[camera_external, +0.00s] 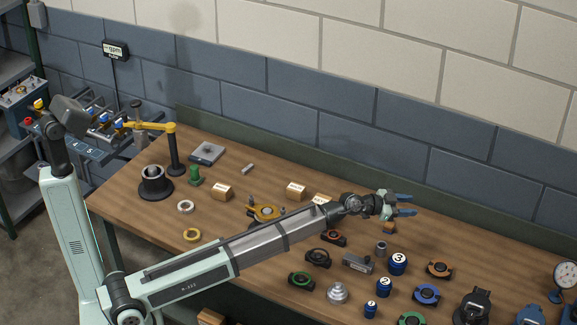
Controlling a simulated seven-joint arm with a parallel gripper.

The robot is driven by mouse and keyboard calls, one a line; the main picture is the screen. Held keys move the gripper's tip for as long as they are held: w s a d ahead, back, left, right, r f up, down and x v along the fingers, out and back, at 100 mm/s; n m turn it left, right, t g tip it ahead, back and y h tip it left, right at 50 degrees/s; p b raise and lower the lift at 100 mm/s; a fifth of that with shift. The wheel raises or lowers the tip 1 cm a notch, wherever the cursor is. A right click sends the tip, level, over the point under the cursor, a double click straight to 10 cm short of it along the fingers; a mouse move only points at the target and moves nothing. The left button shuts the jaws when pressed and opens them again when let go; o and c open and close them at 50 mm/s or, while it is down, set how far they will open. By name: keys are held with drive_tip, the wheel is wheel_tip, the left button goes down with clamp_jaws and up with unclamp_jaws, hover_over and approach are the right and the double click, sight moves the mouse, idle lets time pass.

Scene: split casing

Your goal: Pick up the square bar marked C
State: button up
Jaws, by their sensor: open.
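One block (222,192) is at the left, one (296,191) is at the middle back, and one (321,200) is partly hidden behind my forearm. A small brown block (389,228) lies just below my gripper in the picture. Any letters on them are too small to read, so I cannot tell which is marked C. My gripper (409,205) is open and empty, its blue fingers pointing right, apparently above the bench.
The bench (505,265) is crowded around my arm. Blue numbered cylinders (397,264), a silver stepped part (337,293), an orange-and-black part (439,270) and a dial gauge (565,274) stand to the right. A black-and-yellow stand (173,150) is at the left. The back right is clear.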

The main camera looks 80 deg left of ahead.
drive_tip(key=s+a+f+n+g+y, duration=0.1)
drive_tip(key=s+a+g, duration=0.15)
drive_tip(key=a, duration=0.65)
drive_tip(key=s+a+f+n+g, duration=0.1)
drive_tip(key=s+a, duration=0.2)
drive_tip(key=a, duration=0.6)
drive_tip(key=n+g, duration=0.9)
drive_tip(key=g, duration=0.2)
approach(248, 167)
drive_tip(key=f, duration=0.3)
drive_tip(key=shift+s+d+t+y, duration=0.2)
drive_tip(key=shift+s+t+y, duration=0.05)
drive_tip(key=shift+s+y, duration=0.15)
drive_tip(key=shift+w+a+f, duration=0.1)
drive_tip(key=shift+w+f, duration=0.1)
drive_tip(key=shift+f, duration=0.7)
drive_tip(key=shift+w+f, duration=0.2)
drive_tip(key=shift+f, duration=0.65)
drive_tip(key=shift+w+a+f, duration=0.1)
drive_tip(key=shift+w+f, duration=0.1)
drive_tip(key=shift+f, duration=0.7)
clamp_jaws()
